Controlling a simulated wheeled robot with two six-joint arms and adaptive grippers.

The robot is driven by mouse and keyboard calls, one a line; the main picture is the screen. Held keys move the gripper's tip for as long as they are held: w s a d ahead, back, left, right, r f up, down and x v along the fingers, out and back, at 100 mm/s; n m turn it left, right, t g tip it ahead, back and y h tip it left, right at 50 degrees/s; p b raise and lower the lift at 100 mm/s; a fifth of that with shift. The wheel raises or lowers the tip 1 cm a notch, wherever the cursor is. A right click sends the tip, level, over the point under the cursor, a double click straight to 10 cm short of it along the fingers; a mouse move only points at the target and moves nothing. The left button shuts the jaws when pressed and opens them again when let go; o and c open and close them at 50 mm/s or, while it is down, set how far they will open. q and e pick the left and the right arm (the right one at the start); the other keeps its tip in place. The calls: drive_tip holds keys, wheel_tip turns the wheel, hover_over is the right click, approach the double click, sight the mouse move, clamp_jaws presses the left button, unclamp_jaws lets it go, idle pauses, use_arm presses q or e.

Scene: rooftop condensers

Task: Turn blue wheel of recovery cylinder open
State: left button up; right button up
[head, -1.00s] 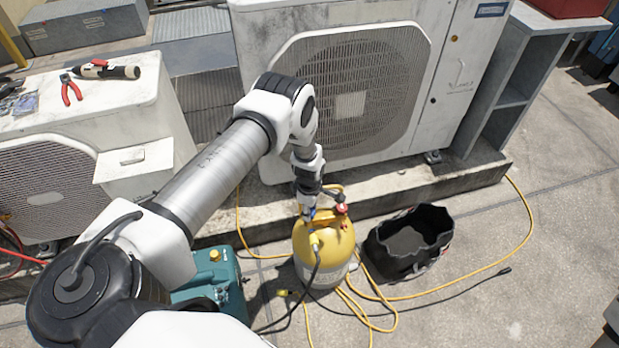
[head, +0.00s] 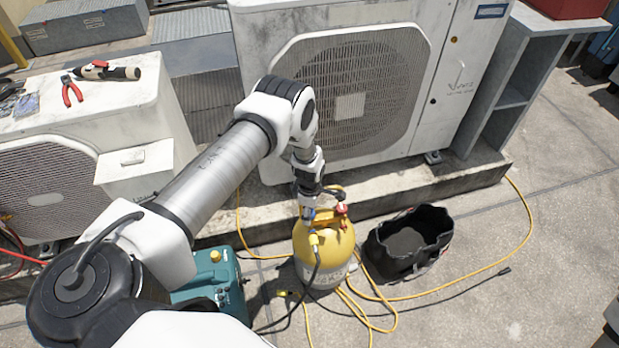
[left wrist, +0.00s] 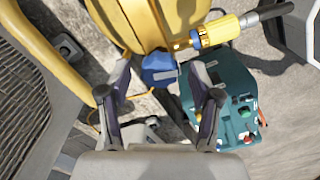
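The yellow recovery cylinder (head: 325,250) stands upright on the ground in the head view, its top partly covered by my left wrist. Its blue wheel (head: 308,213) shows beside a red wheel (head: 341,209). In the left wrist view the blue wheel (left wrist: 160,69) lies at the far end of the gap between the fingers of my left gripper (left wrist: 162,78). The fingers are spread, one on each side of it, with visible gaps. In the head view my left gripper (head: 322,194) is small and partly hidden at the cylinder's top. My right gripper is not in view.
A yellow-ended hose fitting (left wrist: 222,29) sticks out close to the blue wheel. A teal machine (head: 222,275) stands left of the cylinder, an open black bag (head: 410,240) right of it. Yellow hoses (head: 360,310) loop on the ground. A condenser (head: 350,90) stands behind.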

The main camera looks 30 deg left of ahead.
use_arm(q)
wheel_tip(320, 180, up, 12)
idle(0.5)
idle(0.3)
